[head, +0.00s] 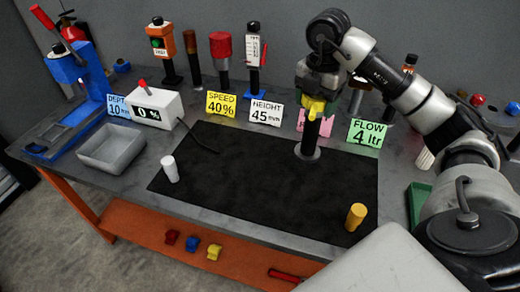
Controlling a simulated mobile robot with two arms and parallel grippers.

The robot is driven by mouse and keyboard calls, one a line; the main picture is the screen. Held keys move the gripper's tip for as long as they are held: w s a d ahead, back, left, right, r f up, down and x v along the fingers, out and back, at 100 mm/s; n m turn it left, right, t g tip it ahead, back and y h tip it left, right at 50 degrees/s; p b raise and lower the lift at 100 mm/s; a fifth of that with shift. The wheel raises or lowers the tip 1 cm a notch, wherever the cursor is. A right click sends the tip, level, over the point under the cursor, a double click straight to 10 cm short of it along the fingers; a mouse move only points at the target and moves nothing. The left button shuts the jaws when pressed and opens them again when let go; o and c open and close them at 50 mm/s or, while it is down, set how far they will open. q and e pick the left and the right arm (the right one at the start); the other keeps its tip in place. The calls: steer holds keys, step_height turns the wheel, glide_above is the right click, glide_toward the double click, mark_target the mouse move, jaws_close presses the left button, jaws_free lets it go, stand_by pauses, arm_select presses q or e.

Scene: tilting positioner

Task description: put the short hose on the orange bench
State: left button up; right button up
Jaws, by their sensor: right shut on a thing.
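My right gripper (318,88) reaches in from the right and is shut on a yellow-topped piece (314,107). Below the yellow part, a dark post (310,133) runs down to a round grey base at the back of the black mat. I cannot tell whether the yellow part and the post are one piece. No piece is clearly recognisable as the short hose. The bench (115,167) has a grey top, an orange leg and an orange lower shelf (160,232). My left gripper is not in view.
A white cylinder (170,169) and a yellow cylinder (355,217) stand on the black mat (265,195), which is otherwise largely clear. A grey tray (111,148) and blue press (75,85) are left. Small blocks (192,245) lie on the shelf. Tools and label cards line the back.

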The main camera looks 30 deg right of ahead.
steer(key=w+a+f+p, duration=0.5)
steer(key=w+a+f, duration=0.2)
steer(key=f, duration=0.3)
steer(key=shift+a, duration=0.35)
steer(key=shift+s+f, duration=0.1)
steer(key=shift+f, duration=0.15)
steer(key=o, duration=1.7)
